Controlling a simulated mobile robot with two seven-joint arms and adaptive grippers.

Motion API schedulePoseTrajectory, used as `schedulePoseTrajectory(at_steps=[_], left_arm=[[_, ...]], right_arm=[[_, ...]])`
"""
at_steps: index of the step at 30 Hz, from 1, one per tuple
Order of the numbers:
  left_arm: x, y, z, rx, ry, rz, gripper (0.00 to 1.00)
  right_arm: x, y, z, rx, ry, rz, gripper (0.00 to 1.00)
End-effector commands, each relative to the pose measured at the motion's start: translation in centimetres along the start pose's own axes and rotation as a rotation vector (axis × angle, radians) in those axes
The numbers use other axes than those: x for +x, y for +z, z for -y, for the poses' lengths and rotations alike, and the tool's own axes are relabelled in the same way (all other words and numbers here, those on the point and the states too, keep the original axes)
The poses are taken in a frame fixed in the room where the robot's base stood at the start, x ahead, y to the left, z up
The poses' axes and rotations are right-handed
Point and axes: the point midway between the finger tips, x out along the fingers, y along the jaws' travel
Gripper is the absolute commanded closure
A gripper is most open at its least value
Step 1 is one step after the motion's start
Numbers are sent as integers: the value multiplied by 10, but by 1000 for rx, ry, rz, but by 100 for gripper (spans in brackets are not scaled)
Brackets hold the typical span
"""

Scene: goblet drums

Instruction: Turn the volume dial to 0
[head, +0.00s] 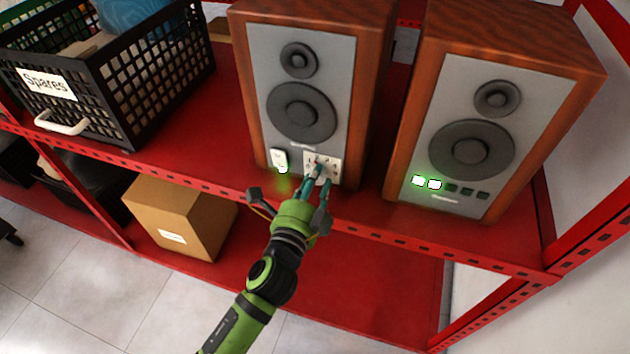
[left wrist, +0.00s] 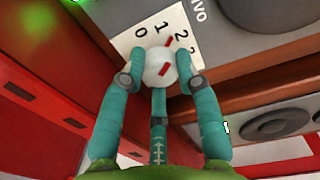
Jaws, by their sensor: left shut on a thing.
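The volume dial is a white round knob with red marks (left wrist: 158,68), seen in the left wrist view. It sits on a white number plate (head: 334,158) low on the front of the left wooden speaker (head: 341,75). In the left wrist view 0, 1, 2 and part of another number show around the dial; its outer red mark lies near the 1 and 2. My left gripper (head: 317,180) is shut on the dial, its teal fingers on both sides. The fingers hide part of the dial and plate. My right gripper is not in view.
The right speaker (head: 497,132) has two lit squares (head: 434,184) and several dark ones. A white switch plate (head: 279,157) with green glow is left of the number plate. A black "Spares" crate (head: 160,75) stands left on the red shelf (head: 222,150); a cardboard box (head: 180,215) is below.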

Motion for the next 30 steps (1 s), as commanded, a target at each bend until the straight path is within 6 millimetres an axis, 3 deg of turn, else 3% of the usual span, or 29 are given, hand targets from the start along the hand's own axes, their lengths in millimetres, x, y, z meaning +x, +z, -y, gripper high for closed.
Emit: schedulePoseTrajectory(at_steps=[30], left_arm=[[-1, -1, 0, -924, 2, -32, 100]], right_arm=[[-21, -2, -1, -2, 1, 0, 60]])
